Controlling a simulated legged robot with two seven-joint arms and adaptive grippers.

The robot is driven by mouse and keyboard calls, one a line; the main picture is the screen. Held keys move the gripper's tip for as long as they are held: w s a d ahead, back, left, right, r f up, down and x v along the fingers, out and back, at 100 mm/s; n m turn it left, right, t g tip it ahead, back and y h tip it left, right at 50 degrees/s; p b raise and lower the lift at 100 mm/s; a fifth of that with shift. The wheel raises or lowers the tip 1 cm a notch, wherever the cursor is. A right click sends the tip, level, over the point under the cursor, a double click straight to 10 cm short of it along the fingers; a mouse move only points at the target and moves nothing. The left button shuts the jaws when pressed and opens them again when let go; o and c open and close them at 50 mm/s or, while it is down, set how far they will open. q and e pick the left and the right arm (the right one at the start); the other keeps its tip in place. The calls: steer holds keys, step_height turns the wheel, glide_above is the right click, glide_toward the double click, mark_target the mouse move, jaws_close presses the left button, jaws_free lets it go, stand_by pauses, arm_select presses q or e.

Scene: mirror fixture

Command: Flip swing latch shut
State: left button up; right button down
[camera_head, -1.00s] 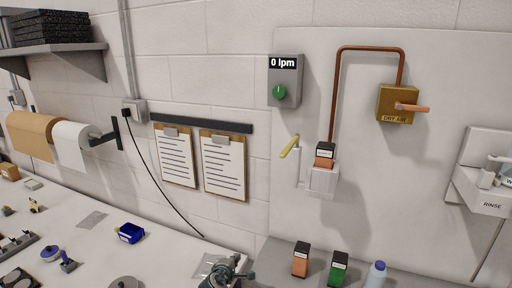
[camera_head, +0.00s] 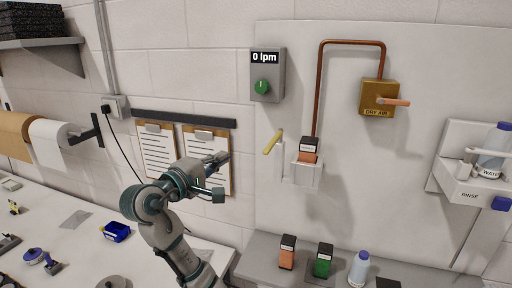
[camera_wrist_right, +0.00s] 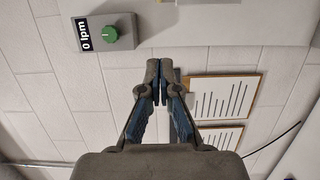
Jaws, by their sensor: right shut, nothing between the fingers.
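A yellow-handled swing lever (camera_head: 273,142), which looks like the swing latch, stands tilted up to the right at the left side of a white wall holder (camera_head: 306,174). An orange cartridge with a black top (camera_head: 308,150) sits in that holder, under a copper pipe. My right gripper (camera_head: 223,157) is in front of the clipboards, left of the lever and apart from it, pointing right. In the right wrist view its fingers (camera_wrist_right: 160,82) are shut together with nothing between them. The lever is not visible in the wrist view. My left gripper is not in view.
A grey flow box (camera_head: 266,75) reads 0 lpm; its green knob also shows in the wrist view (camera_wrist_right: 110,35). A brass DRY AIR valve (camera_head: 378,97) is upper right. Clipboards (camera_head: 158,152) hang behind my arm. Cartridges and a bottle (camera_head: 359,268) stand on the ledge below.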

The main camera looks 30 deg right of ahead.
mark_target(274, 141)
steer(key=shift+w, duration=0.15)
steer(key=w+d+p, duration=0.1)
steer(key=d+p, duration=0.3)
steer(key=d, duration=0.7)
steer(key=shift+d+p, duration=0.25)
steer(key=shift+p, duration=0.1)
steer(key=shift+w+a, duration=0.15)
